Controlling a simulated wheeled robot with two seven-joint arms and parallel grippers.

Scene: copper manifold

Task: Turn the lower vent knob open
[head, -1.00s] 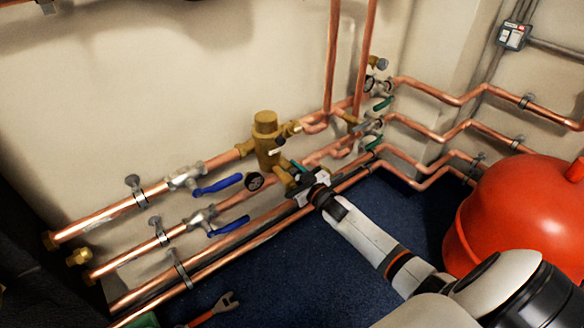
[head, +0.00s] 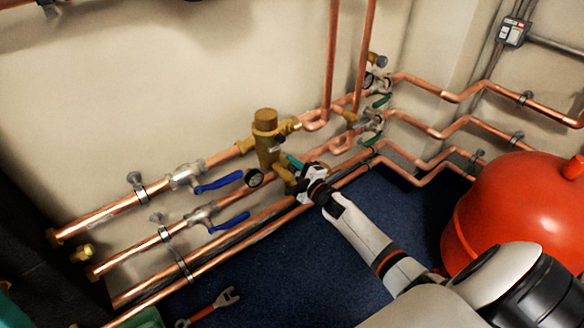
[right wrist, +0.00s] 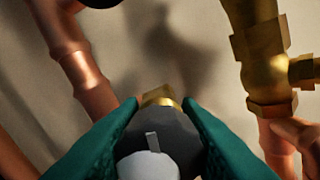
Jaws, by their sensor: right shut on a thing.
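My right gripper (head: 297,168) reaches in at the lower side of the brass valve body (head: 266,140) on the wall pipes. In the right wrist view its teal fingers (right wrist: 160,140) are shut on a dark grey round knob (right wrist: 176,126) with a pale end cap. A brass stem (right wrist: 163,95) shows just beyond the knob. In the head view the gripper hides the knob. A teal patch (head: 8,308) at the lower left edge may be part of my left gripper; its jaws cannot be made out.
A dark round gauge (head: 254,178) sits close left of the right gripper. Blue lever handles (head: 218,184) are on the left pipes. Copper pipes run along the wall. A large red tank (head: 515,215) stands right. A red-handled wrench (head: 212,306) lies on the blue floor (head: 300,270).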

